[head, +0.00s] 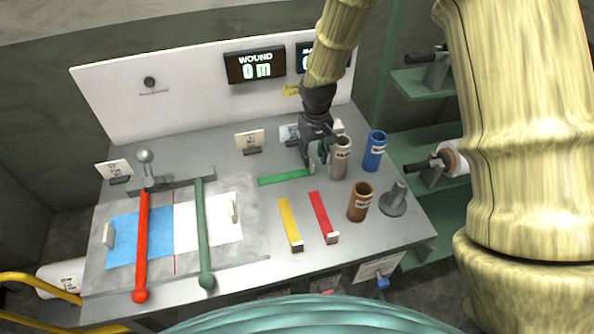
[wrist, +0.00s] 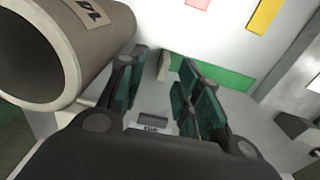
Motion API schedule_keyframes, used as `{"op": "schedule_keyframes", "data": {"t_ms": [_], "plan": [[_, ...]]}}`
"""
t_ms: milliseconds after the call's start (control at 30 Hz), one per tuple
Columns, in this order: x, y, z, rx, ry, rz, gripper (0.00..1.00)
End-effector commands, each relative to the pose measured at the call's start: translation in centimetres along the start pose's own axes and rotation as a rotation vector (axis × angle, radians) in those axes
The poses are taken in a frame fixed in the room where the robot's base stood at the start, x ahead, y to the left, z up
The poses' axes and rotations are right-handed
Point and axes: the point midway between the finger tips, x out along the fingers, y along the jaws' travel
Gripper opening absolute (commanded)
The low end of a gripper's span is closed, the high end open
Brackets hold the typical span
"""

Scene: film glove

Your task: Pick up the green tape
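The green tape (head: 284,177) is a flat strip lying on the grey bench, with a small pale block (head: 311,167) at its right end. In the wrist view, the green strip (wrist: 232,76) runs behind and right of the right finger. Its pale block (wrist: 164,67) shows in the gap between the fingertips. My gripper (head: 317,158) is over the tape's right end, fingers pointing down. In the wrist view, my gripper (wrist: 163,85) is open, with nothing clamped. Whether a finger touches the block, I cannot tell.
A grey-brown tube (head: 340,160) stands close beside my gripper. A blue tube (head: 375,152), a brown tube (head: 359,203) and a grey stand (head: 395,200) are to the right. Yellow (head: 288,220) and red (head: 320,212) strips lie nearer. Red-handled (head: 142,240) and green-handled (head: 203,235) bars are at left.

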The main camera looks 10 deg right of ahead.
Motion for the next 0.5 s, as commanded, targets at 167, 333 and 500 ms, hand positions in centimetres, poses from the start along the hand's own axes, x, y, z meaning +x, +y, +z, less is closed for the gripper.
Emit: {"op": "schedule_keyframes", "data": {"t_ms": [167,333,500], "plan": [[1.4,-0.3,0.0,-0.001,-0.003,0.000,0.34],[3.1,-0.4,0.0,0.001,-0.003,0.000,0.34],[4.2,-0.4,-0.1,0.000,-0.001,0.000,0.34]]}}
